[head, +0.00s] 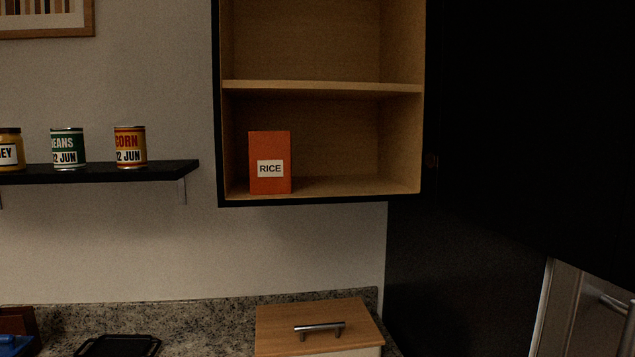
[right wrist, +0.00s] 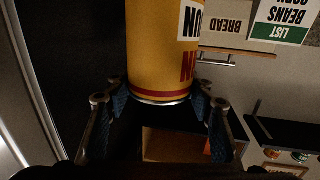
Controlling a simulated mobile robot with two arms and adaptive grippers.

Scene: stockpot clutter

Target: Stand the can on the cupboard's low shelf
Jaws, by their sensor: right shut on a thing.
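A yellow can (right wrist: 160,50) with red lettering and a red band fills the top middle of the right wrist view, upside down in that picture. My right gripper (right wrist: 162,98) is shut on it, a blue-padded finger on each side. The open wooden cupboard (head: 322,86) hangs on the wall in the head view. Its low shelf (head: 350,187) holds an orange RICE box (head: 270,150) at the left; the right part is bare. A lit wooden part of the cupboard (right wrist: 175,146) shows below the can in the right wrist view. My left gripper is not in view.
A wooden-lidded bread box (head: 315,320) stands on the counter below. A dark panel (head: 490,120) is at right.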

